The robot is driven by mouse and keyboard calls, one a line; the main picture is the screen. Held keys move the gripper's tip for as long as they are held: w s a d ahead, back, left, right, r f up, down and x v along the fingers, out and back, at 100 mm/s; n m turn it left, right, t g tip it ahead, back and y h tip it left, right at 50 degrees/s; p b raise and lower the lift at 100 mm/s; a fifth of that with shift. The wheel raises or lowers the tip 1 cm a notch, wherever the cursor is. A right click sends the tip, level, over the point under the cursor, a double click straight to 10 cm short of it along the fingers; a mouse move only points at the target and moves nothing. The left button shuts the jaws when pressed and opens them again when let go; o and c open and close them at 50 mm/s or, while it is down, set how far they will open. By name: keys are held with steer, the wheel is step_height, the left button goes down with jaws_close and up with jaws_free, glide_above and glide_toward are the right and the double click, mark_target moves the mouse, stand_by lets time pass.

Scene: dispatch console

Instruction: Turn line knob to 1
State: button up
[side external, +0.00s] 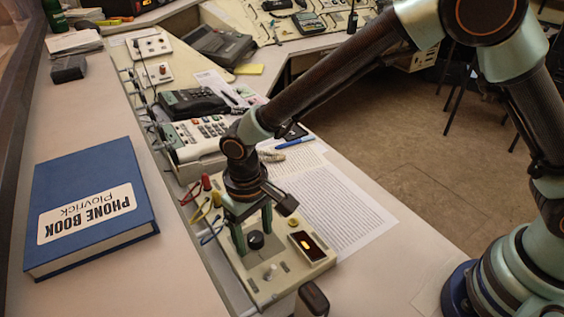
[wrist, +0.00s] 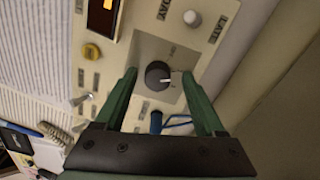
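The line knob is a round black knob (side external: 256,240) on the near cream console panel (side external: 262,286). In the wrist view the black knob (wrist: 156,75) sits on a grey square, with a white pointer mark toward the right; the small labels around it are too blurred to read. My gripper (side external: 253,241) points down over the panel with its two green fingers apart, one on each side of the knob. In the wrist view my gripper (wrist: 160,75) is open around the knob, with gaps visible between it and both fingers.
The panel also holds a lit orange display (side external: 307,245), a yellow button (side external: 293,222) and a white knob (wrist: 192,18). Coloured cables (side external: 205,206) lie at its left edge. A blue phone book (side external: 90,205) lies on the left ledge.

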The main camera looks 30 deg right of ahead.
mark_target(255, 234)
steer(key=shift+w+r, duration=0.1)
step_height(255, 234, up, 12)
stand_by(0.6)
steer(key=d+r+m+t+y, duration=0.1)
steer(key=d+r, duration=0.3)
steer(key=d, duration=0.4)
steer(key=d+r+t, duration=0.2)
steer(key=d+r, duration=0.2)
steer(key=d, duration=0.4)
steer(key=s+d+m+t, duration=0.1)
steer(key=s+d, duration=0.2)
steer(key=d, duration=0.3)
steer(key=s+d+r+t, duration=0.1)
steer(key=s+d, duration=0.2)
steer(key=d, duration=0.3)
steer(key=shift+s+m+t+h, duration=0.3)
steer(key=shift+m+t+h, duration=0.1)
